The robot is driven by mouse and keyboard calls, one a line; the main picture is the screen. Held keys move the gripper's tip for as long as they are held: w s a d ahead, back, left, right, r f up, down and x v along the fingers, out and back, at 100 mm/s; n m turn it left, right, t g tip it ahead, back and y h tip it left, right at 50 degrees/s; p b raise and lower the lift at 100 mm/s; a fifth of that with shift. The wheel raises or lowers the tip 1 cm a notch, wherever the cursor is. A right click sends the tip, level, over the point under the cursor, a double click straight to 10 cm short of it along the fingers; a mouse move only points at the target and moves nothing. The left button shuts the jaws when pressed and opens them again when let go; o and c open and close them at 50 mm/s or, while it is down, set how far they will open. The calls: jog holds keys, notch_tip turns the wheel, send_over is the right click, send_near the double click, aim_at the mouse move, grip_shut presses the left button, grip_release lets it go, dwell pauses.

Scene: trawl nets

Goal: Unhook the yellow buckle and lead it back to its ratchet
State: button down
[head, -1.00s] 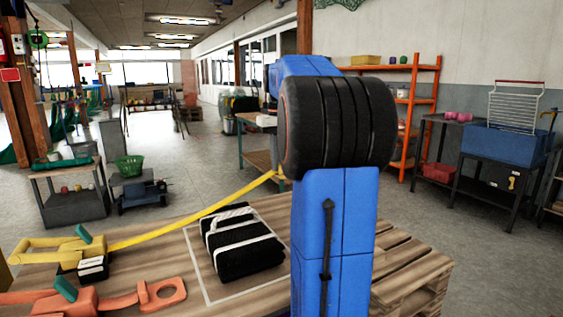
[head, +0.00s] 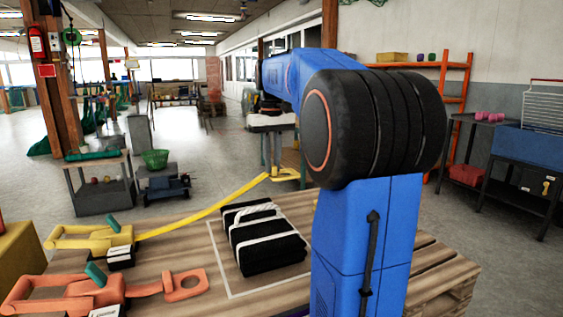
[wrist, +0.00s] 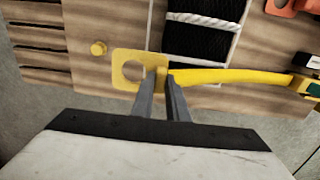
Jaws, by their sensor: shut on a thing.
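The yellow buckle (wrist: 122,62), a flat plate with a round hole, is between the fingers of my gripper (wrist: 162,78) in the wrist view. In the head view the buckle (head: 287,174) is at the far side of the pallet, below my gripper (head: 271,158). The yellow strap (head: 205,211) runs from it, nearly straight, to the yellow ratchet (head: 85,238) at the left. The ratchet's edge shows at the right of the wrist view (wrist: 304,82).
A black net bundle (head: 262,250) with white bands lies on the wooden pallet (head: 439,262), close to the strap. An orange ratchet (head: 80,297) with its orange buckle (head: 187,285) lies in front. Carts and shelves stand around on open floor.

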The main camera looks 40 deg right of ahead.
jog(key=w+a, duration=0.3)
jog(key=a, duration=0.7)
jog(key=w+a, duration=0.4)
jog(key=a, duration=0.6)
jog(key=w+a, duration=0.3)
jog(key=a, duration=0.8)
jog(key=shift+d+f, duration=0.2)
jog(key=shift+f, duration=7.05)
jog(key=c, duration=1.7)
grip_release()
jog(key=shift+o, duration=0.2)
notch_tip(320, 180, up, 18)
jog(key=shift+f, duration=0.25)
notch_tip(320, 180, down, 18)
jog(key=shift+r, duration=0.25)
